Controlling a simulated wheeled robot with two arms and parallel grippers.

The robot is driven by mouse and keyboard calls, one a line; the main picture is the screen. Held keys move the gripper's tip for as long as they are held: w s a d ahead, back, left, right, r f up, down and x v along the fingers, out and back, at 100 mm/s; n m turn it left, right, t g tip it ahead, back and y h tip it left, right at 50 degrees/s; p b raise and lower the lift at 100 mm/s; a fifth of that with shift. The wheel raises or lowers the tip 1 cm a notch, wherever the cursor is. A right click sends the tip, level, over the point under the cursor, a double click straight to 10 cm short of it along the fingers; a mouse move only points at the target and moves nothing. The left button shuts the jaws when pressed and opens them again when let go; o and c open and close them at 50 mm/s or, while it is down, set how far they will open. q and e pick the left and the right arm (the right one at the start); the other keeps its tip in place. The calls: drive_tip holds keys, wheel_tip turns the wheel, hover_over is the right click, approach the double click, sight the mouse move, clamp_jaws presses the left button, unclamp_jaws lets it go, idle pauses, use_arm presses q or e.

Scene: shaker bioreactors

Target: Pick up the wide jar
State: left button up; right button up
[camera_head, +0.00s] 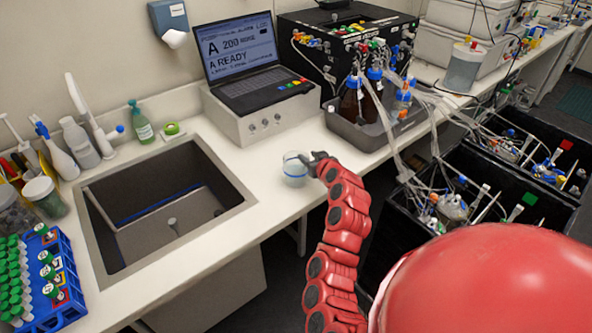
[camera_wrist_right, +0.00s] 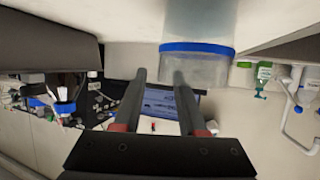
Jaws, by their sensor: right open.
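My right gripper (camera_head: 318,160) is at the jar's right side, reached over the bench edge. In the right wrist view, the picture is upside down and the jar (camera_wrist_right: 200,65) shows just beyond the two fingertips, towards the right one. The right gripper (camera_wrist_right: 159,75) is open with nothing between its fingers. Whether a finger touches the jar cannot be told. My left gripper is not in view.
A sink (camera_head: 165,205) lies left of the jar. A laptop (camera_head: 245,70) on a white box (camera_head: 262,122) stands behind it. A grey tray (camera_head: 372,133) with brown bottles is to the back right. Black bins (camera_head: 405,215) with tubing stand at right. Bench around the jar is clear.

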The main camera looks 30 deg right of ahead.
clamp_jaws()
drive_tip(key=shift+s+a+f, duration=0.1)
drive_tip(key=shift+f, duration=0.05)
idle(1.2)
